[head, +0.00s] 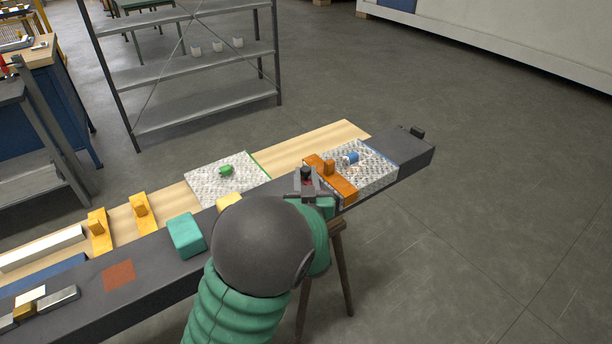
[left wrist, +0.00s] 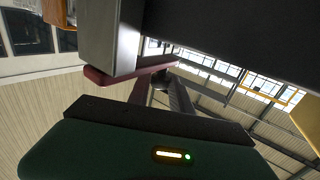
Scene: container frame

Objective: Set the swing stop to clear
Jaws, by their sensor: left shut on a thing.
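My left gripper (head: 307,184) is at the front edge of the dark grey beam, just left of an orange bar with an upright block. It is shut on a small dark knob with some red showing, which I take for the swing stop. In the left wrist view a dark red bar (left wrist: 128,72) crosses close to the gripper's dark pad, beside a grey metal block (left wrist: 110,35). The exact contact and the stop's position are hard to tell. My left arm hides part of the beam. My right gripper is not in view.
The orange bar (head: 344,187) lies across a textured white panel (head: 377,175) with a blue cylinder (head: 350,158). Another panel (head: 205,184) carries a green cylinder (head: 226,170). A teal block (head: 186,235) stands on the beam (head: 408,146). A grey shelf (head: 200,103) stands behind; floor is clear right.

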